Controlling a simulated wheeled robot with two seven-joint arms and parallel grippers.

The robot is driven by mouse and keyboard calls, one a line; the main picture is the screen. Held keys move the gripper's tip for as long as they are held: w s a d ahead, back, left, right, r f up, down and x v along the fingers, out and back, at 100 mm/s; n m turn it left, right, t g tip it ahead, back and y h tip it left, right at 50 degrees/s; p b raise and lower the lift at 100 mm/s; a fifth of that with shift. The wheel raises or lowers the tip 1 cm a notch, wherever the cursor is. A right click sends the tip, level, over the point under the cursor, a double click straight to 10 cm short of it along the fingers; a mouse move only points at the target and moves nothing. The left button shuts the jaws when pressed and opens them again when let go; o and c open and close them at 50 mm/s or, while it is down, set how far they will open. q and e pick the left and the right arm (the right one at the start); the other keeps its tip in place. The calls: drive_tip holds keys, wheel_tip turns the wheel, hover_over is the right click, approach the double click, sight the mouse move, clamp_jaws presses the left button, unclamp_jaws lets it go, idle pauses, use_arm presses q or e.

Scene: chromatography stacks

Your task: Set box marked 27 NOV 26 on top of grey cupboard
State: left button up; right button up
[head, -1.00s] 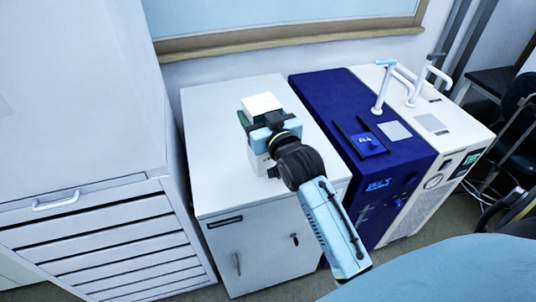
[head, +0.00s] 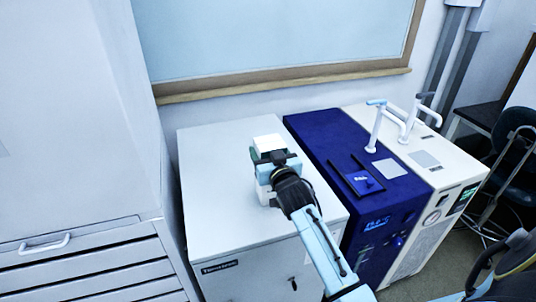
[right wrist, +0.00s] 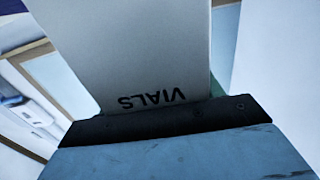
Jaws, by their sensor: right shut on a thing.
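A white box (head: 268,143) is held upright, or nearly so, over the middle of the grey cupboard's top. The grey cupboard (head: 215,160) is a low pale cabinet with a flat, otherwise bare top. My right gripper (head: 271,160) is shut on the box from the near side. I cannot tell whether the box's base touches the cupboard. In the right wrist view the box (right wrist: 135,50) fills the space beyond the jaw and shows the word VIALS upside down. No date marking is readable. My left gripper is not in view.
A tall pale drawer cabinet (head: 75,130) stands left of the cupboard. A dark blue instrument (head: 325,135) and a white instrument with upright pipes (head: 455,172) stand on its right. A framed window or board (head: 280,40) is on the wall behind.

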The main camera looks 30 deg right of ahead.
drive_tip(key=shift+f, duration=0.15)
drive_tip(key=o, duration=1)
drive_tip(key=shift+f, duration=0.2)
drive_tip(key=o, duration=0.4)
drive_tip(key=shift+o, duration=0.2)
drive_tip(key=shift+r, duration=0.1)
drive_tip(key=v, duration=1.2)
drive_tip(key=shift+r, duration=0.1)
